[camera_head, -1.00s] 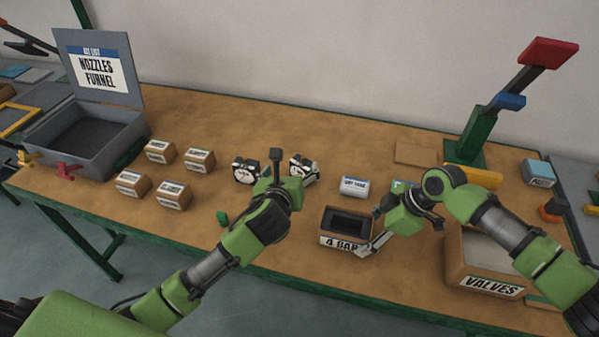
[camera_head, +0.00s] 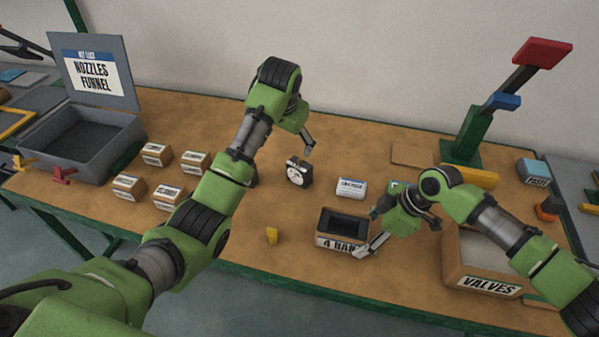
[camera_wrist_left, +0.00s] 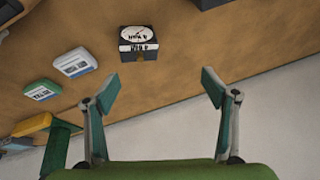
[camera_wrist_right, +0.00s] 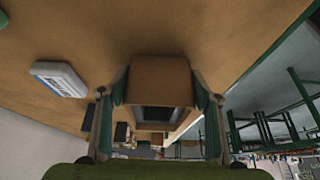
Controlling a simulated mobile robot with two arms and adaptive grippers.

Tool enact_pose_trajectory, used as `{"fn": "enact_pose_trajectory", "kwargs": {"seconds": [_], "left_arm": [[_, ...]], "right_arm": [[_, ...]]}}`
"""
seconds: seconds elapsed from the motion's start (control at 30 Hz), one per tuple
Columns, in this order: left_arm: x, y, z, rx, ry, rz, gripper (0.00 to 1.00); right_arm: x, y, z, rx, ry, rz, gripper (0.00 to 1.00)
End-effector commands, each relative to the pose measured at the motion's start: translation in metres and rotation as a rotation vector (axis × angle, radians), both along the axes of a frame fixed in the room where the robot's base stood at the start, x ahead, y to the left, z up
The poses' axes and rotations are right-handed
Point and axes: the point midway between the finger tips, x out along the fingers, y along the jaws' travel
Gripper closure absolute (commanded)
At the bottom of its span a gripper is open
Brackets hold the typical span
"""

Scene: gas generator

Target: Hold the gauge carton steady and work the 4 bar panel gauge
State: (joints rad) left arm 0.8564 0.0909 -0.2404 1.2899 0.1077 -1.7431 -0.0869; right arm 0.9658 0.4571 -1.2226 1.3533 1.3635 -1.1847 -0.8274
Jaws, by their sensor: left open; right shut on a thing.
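The open carton marked 4 BAR (camera_head: 343,240) stands near the front edge of the table. A dark gauge with a white dial (camera_head: 299,174) stands upright behind and left of the carton. It appears in the left wrist view (camera_wrist_left: 138,42), beyond the fingers. A second gauge is mostly hidden behind my left arm. My left gripper (camera_head: 305,148) is open and empty, above and behind the visible gauge, apart from it. The dial marks are too small to read.
A white labelled block (camera_head: 351,188) lies right of the gauge. A VALVES carton (camera_head: 488,285) stands at the right, several small cartons (camera_head: 157,154) at the left. A green stand (camera_head: 466,145) rises at the back.

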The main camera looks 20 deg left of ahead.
Motion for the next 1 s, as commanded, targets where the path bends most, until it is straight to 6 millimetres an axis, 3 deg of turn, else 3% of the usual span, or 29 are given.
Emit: {"fn": "enact_pose_trajectory", "kwargs": {"seconds": [0.27,0.6,0.87,1.0], "left_arm": [[-0.005,-0.020,0.017,-0.162,0.074,0.222,0.22],[0.009,-0.022,-0.032,-0.172,0.081,0.239,0.22],[0.014,-0.023,-0.053,-0.172,0.079,0.238,0.22],[0.015,-0.026,-0.075,-0.171,0.082,0.238,0.22]], "right_arm": [[0.000,0.000,0.000,-0.001,-0.001,0.000,0.54],[0.000,0.000,0.000,0.000,0.000,0.000,0.54],[0.000,0.000,0.000,-0.001,-0.001,0.000,0.54],[0.000,0.000,0.000,0.000,0.000,0.000,0.54]]}}
